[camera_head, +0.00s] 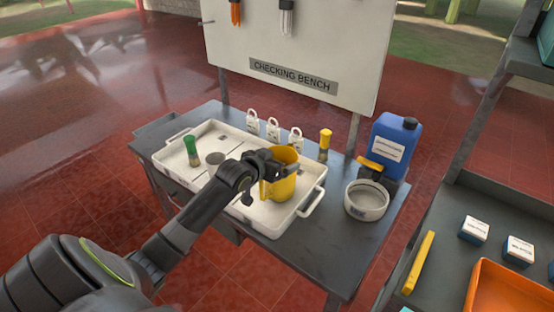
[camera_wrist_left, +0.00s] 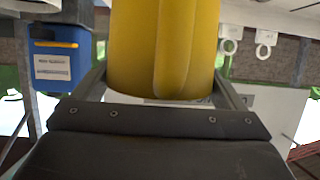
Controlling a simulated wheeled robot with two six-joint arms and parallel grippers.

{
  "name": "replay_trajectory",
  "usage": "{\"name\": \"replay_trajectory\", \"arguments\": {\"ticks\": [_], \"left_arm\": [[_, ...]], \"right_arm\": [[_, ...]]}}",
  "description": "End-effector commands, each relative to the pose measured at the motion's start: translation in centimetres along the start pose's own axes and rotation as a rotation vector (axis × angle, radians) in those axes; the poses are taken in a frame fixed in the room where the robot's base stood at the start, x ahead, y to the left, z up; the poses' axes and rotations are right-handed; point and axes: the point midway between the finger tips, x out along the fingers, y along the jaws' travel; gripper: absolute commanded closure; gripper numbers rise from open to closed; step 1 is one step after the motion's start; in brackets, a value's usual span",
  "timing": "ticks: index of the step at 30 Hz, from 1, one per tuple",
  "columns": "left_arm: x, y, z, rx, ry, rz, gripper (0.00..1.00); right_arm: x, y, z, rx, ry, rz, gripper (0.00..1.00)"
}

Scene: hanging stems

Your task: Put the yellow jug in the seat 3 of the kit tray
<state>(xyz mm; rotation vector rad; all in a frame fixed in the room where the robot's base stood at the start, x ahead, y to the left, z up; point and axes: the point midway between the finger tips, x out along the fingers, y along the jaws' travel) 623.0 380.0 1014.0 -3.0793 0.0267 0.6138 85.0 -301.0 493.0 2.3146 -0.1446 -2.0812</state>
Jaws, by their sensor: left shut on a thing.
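The yellow jug (camera_head: 286,182) is upright over the right part of the white kit tray (camera_head: 311,206). My left gripper (camera_head: 268,170) is shut on the jug from its left side. In the left wrist view the jug (camera_wrist_left: 165,50) fills the space between the two fingers. I cannot tell whether the jug's base touches the tray floor. The tray's left part shows a round recess (camera_head: 214,158) and a green-topped item (camera_head: 191,150). The jug and the gripper hide part of the tray's right side, and I cannot read seat numbers. My right gripper is not in view.
Several white ringed tags (camera_head: 273,129) stand behind the tray. A yellow-topped item (camera_head: 325,142), a blue canister (camera_head: 394,143) and a white round dish (camera_head: 367,201) stand to the right. A white board (camera_head: 300,45) rises behind the bench. The bench's front right is bare.

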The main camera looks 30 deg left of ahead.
Motion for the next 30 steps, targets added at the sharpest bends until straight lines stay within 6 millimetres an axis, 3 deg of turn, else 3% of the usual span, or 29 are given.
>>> {"name": "replay_trajectory", "arguments": {"ticks": [10, 11, 12, 22, 30], "left_arm": [[0.1, 0.0, 0.3, 0.001, 0.001, 0.000, 0.45], [0.1, 0.0, 0.3, 0.001, 0.000, 0.000, 0.03], [0.1, 0.0, 0.3, 0.001, 0.000, 0.000, 0.00], [-0.3, 0.0, 0.1, 0.002, 0.001, 0.000, 0.00], [-4.0, -0.1, 0.1, 0.006, 0.000, -0.001, 0.00]], "right_arm": [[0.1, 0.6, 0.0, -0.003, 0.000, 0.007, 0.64], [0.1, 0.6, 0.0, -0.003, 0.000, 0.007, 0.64], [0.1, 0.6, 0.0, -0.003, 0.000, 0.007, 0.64], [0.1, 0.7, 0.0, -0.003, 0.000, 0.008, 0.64], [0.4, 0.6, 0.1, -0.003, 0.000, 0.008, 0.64]]}}
